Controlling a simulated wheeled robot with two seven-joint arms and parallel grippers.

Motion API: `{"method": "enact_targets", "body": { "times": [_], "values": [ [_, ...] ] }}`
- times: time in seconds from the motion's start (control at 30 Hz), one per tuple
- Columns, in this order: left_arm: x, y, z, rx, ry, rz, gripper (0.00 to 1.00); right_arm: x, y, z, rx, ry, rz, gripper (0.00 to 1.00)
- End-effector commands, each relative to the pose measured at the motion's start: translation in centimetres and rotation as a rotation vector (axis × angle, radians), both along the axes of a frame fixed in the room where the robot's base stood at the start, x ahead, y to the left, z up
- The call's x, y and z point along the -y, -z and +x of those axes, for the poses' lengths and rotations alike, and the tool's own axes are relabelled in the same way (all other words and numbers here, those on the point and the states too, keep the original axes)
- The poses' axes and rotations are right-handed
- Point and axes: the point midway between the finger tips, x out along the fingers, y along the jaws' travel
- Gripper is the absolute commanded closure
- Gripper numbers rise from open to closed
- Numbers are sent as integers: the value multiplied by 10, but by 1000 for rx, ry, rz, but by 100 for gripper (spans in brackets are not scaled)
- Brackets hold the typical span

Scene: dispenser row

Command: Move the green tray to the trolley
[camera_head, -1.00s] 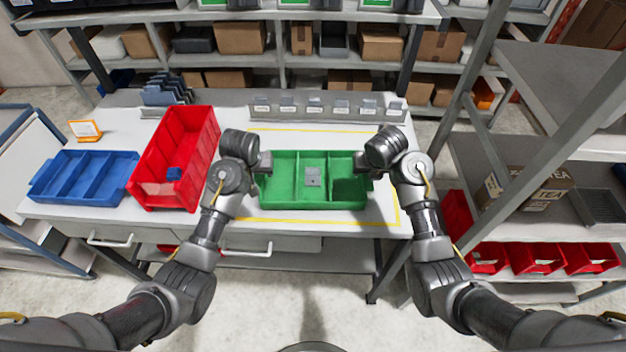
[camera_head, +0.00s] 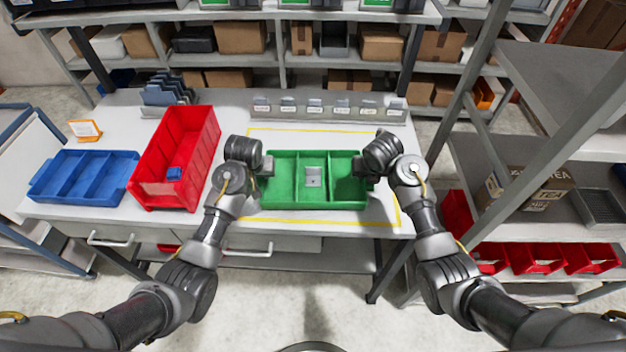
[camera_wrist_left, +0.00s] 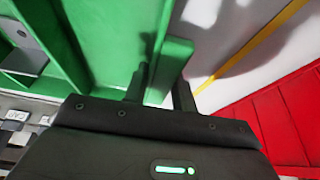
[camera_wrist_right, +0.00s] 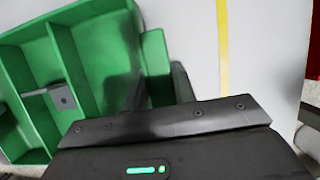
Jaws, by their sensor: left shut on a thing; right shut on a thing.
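The green tray (camera_head: 313,202) is on or just above the white table (camera_head: 236,108), inside a yellow outline; I cannot tell if it touches the table. It has three compartments, with a small grey piece (camera_head: 314,177) in the middle one. My left gripper (camera_head: 266,166) is shut on the tray's left end handle, also seen in the left wrist view (camera_wrist_left: 177,68). My right gripper (camera_head: 363,166) is shut on the right end handle, seen in the right wrist view (camera_wrist_right: 157,68). A white frame with blue edges (camera_head: 45,262), perhaps the trolley, stands at the far left.
A red bin (camera_head: 195,197) and a blue divided tray (camera_head: 84,197) stand left of the green tray. A grey row of labelled holders (camera_head: 327,116) is behind it. A metal rack (camera_head: 492,160) with boxes and red bins stands close on the right.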

Motion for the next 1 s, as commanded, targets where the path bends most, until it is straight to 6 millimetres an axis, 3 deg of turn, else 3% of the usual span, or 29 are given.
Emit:
{"method": "enact_targets", "body": {
  "times": [0.43,1.0],
  "values": [
    [0,-5,0,1,0,0,100,0,-5,0,1,0,0,100],
    [0,-52,0,1,0,0,100,0,-52,0,0,0,0,100]
  ]
}}
